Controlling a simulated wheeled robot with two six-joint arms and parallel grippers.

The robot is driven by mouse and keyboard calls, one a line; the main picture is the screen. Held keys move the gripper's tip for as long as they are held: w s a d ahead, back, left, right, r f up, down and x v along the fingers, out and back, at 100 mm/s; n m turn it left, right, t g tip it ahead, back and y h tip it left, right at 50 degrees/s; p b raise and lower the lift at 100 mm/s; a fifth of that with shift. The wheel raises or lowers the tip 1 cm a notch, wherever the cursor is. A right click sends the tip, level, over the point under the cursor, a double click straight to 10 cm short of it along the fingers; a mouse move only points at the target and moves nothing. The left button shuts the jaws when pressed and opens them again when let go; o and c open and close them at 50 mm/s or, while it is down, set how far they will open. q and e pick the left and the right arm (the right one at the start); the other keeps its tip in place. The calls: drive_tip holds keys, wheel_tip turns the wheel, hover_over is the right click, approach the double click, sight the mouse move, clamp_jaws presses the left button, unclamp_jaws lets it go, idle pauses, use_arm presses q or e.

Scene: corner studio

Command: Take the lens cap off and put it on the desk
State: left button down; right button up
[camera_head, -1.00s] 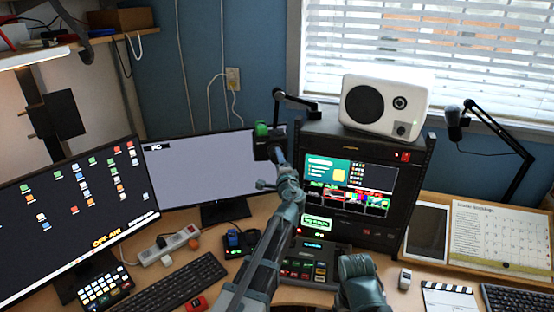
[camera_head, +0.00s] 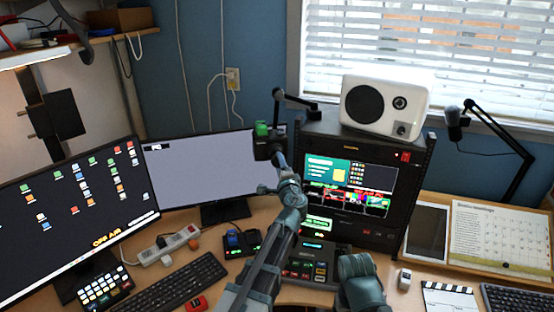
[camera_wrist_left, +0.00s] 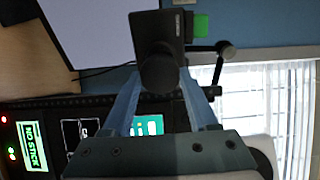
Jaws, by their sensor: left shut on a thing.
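A black camera (camera_head: 268,147) hangs on a jointed mount in front of the dark rack's left edge; it also shows in the left wrist view (camera_wrist_left: 157,28), with a green block (camera_wrist_left: 201,27) beside it. A dark round lens cap (camera_wrist_left: 160,72) sits at the camera's front, between my fingertips. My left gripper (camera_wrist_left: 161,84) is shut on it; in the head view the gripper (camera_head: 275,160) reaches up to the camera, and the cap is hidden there. The cap appears against the camera. The wooden desk (camera_head: 407,300) lies below. My right gripper is not in view.
A rack with a lit screen (camera_head: 348,184) and a white speaker (camera_head: 387,107) on top stand right of my arm. A grey monitor (camera_head: 200,165) stands left. A control panel (camera_head: 305,268), keyboard (camera_head: 175,285) and power strip (camera_head: 170,245) crowd the desk.

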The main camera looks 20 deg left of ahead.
use_arm(q)
drive_tip(key=shift+v, duration=1.85)
